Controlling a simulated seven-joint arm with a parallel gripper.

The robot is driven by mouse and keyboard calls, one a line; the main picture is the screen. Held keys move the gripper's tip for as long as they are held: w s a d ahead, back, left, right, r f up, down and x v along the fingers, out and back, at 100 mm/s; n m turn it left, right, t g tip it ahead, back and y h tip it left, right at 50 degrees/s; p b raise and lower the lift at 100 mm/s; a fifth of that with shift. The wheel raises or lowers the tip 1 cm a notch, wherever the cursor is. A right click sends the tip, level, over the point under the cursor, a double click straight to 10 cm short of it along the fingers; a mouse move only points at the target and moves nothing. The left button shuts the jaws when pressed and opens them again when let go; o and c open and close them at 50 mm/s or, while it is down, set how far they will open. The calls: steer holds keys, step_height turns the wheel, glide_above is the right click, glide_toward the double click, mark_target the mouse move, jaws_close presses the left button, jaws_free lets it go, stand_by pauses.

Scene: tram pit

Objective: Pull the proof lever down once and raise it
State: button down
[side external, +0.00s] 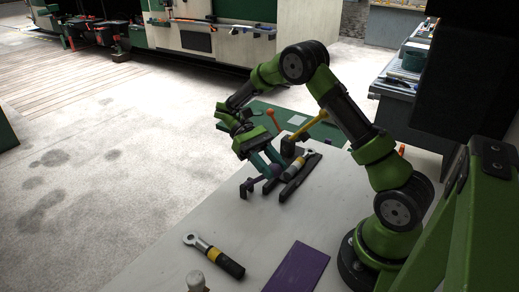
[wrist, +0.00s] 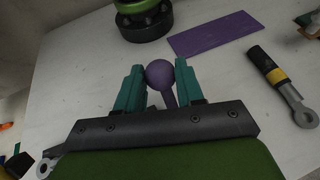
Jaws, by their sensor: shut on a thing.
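A lever with a purple ball knob (side external: 277,171) stands by a dark bracket (side external: 246,187) near the table's left edge. In the wrist view, the purple knob (wrist: 160,73) sits between the two teal fingers of my gripper (wrist: 160,78), with its stem running down toward the gripper body. My gripper (side external: 266,163) is shut on this knob; the fingers partly hide it in the side view. A yellow-handled lever (side external: 311,127) on a dark block and an orange-knobbed lever (side external: 271,116) stand farther back. No label shows which is the proof lever.
A yellow-banded ratchet tool (side external: 213,255) and a purple mat (side external: 297,267) lie on the pale table (side external: 160,262). Another tool (side external: 300,165) lies beside black rails (side external: 301,178) right of the gripper. A pale peg (side external: 195,281) stands at the front edge.

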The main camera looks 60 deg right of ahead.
steer(key=c, duration=0.7)
jaws_free()
steer(key=shift+r, duration=1.5)
steer(key=shift+s+r, duration=0.15)
steer(key=shift+r, duration=0.2)
steer(key=s, duration=0.5)
steer(key=s+a, duration=0.1)
steer(key=s, duration=0.4)
steer(key=s+a+r, duration=0.1)
steer(key=s, duration=0.4)
steer(key=shift+s+r, duration=0.1)
steer(key=shift+s, duration=0.2)
